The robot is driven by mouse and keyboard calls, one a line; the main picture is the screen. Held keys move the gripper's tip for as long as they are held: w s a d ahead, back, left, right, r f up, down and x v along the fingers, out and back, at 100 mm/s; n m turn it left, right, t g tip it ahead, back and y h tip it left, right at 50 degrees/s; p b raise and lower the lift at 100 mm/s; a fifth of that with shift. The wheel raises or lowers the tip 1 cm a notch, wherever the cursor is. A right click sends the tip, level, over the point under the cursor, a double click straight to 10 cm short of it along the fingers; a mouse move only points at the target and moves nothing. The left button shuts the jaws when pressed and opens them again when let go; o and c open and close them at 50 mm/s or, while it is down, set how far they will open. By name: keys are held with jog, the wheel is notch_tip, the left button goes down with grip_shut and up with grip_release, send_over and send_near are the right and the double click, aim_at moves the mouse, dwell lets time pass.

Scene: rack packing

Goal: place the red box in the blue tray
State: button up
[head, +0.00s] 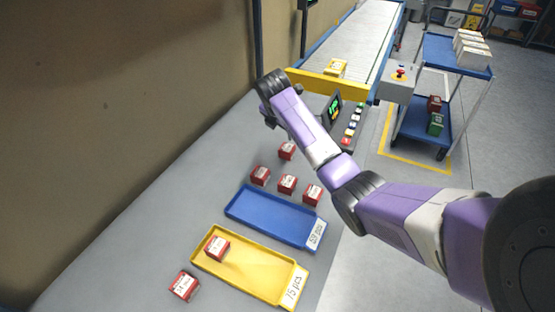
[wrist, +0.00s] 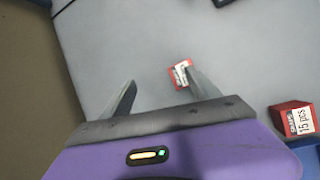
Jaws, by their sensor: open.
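Several red boxes with white labels lie on the grey table. One red box (head: 287,150) sits farthest back, nearest my gripper (head: 270,121). Three more, including a red box (head: 287,184), stand along the far edge of the blue tray (head: 262,222), which is empty. My gripper is open and empty, above the table. In the wrist view, a red box (wrist: 175,76) lies beyond my gripper (wrist: 161,77), by the right finger, which hides part of it. Another red box (wrist: 292,117) is at the right, beside a corner of the blue tray (wrist: 310,153).
A yellow tray (head: 256,275) in front of the blue one holds a red box (head: 217,248). Another red box (head: 184,286) lies left of it. A conveyor (head: 352,43), a control panel (head: 352,123) and a wall (head: 120,100) bound the table. The table's left side is clear.

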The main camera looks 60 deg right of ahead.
aim_at(286, 149)
jog(key=shift+s+d+f+n+g+y, duration=0.1)
jog(key=shift+s+f+n+g, duration=0.25)
jog(key=shift+f, duration=1.15)
jog(key=shift+s+f+n+g+y, duration=0.15)
jog(key=shift+s+f+n, duration=0.3)
jog(key=shift+f, duration=1.1)
jog(key=shift+s+d+f+n+g+y, duration=0.1)
jog(key=shift+s+f+n+g, duration=0.35)
jog(key=shift+f, duration=1.05)
jog(key=shift+w, duration=0.1)
jog(key=c, duration=1.4)
grip_shut()
jog(key=shift+r, duration=0.15)
